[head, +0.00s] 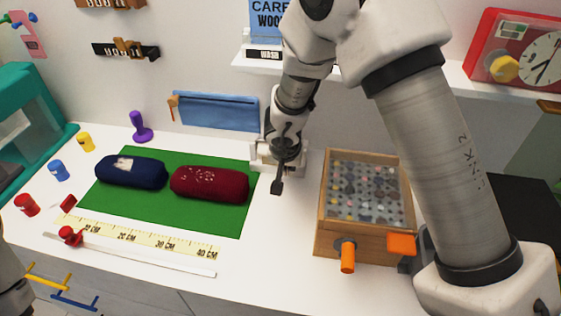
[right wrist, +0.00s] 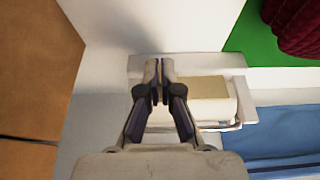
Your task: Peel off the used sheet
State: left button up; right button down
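A white roller-like object (right wrist: 240,105) with a beige patch (right wrist: 209,88) on it lies beside the fingers of my right gripper (right wrist: 160,68) in the right wrist view. I cannot tell whether the beige patch is the used sheet. The fingers are nearly together, with only a thin gap and nothing clearly between them. In the head view my right gripper (head: 277,186) points down at the right edge of the green mat (head: 205,222); the white object (head: 262,160) is mostly hidden behind it. My left gripper is out of view.
A navy knitted bundle (head: 130,172) and a dark red one with pale specks (head: 208,184) lie on the mat. A wooden box (head: 330,225) with a clear top stands to the right. A yellow ruler (head: 135,237) lies in front. A blue cloth (head: 215,110) hangs behind.

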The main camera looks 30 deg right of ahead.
jog(key=shift+s+a+f, duration=0.1)
jog(key=shift+s+a, duration=0.65)
jog(key=shift+s, duration=0.25)
dwell(0.7)
jog(key=shift+s+a+f+b, duration=0.1)
jog(key=shift+s+a+b, duration=0.15)
jog(key=shift+s+a, duration=0.65)
jog(key=shift+s+a+f+b, duration=0.1)
jog(key=shift+s+a+b, duration=0.15)
jog(key=shift+s+a, duration=0.6)
jog(key=shift+s+d, duration=0.25)
